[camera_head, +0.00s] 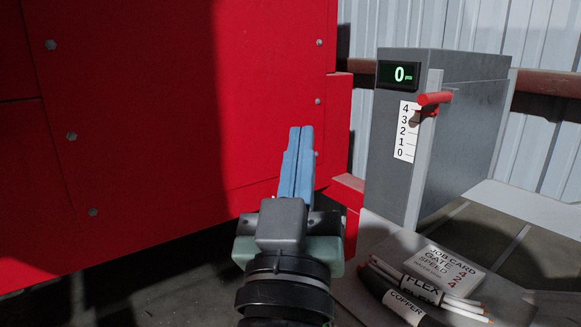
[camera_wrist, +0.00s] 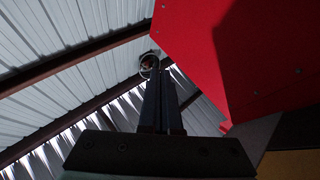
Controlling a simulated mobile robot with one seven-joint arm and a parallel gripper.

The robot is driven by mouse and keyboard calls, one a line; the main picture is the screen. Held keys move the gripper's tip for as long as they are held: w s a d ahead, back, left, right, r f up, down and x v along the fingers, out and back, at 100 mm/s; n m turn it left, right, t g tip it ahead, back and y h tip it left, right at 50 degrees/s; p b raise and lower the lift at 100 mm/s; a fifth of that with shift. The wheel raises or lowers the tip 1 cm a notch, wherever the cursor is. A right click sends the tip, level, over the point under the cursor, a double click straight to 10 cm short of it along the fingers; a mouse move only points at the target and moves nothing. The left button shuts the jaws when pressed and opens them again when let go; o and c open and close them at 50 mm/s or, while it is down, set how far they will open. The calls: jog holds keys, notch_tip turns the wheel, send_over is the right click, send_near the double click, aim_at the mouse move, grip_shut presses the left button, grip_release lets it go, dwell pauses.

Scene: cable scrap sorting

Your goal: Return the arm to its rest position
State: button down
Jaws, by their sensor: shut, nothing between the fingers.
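My gripper (camera_head: 301,130) shows in the middle of the head view, in front of the large red panel. Its two blue fingers lie together, pointing up and away, with nothing between them. In the wrist view my gripper (camera_wrist: 160,75) appears as dark fingers pointing up toward the roof. The fingers look clear of the red panel (camera_head: 130,120) in the head view. The wrist view shows the red panel (camera_wrist: 240,50) at the upper right, beside the fingers.
A grey box (camera_head: 395,190) at the right has a display reading 0, a red handle (camera_head: 435,98) and a 0–4 scale. Below lie a job card (camera_head: 455,268) reading gate 4, speed 2, 4, and cable bundles (camera_head: 420,290) labelled FLEX and COPPER. Dark floor shows lower left.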

jog(key=s+a+r+t+y+p, duration=0.1)
jog(key=s+r+t+y, duration=0.1)
jog(key=s+r, duration=0.4)
jog(key=s+r+t+y+p, duration=0.15)
jog(key=s+r, duration=0.25)
jog(key=r, duration=0.5)
notch_tip(320, 180, up, 15)
jog(key=p, duration=1.5)
jog(key=shift+w, duration=0.25)
jog(key=shift+h, duration=0.25)
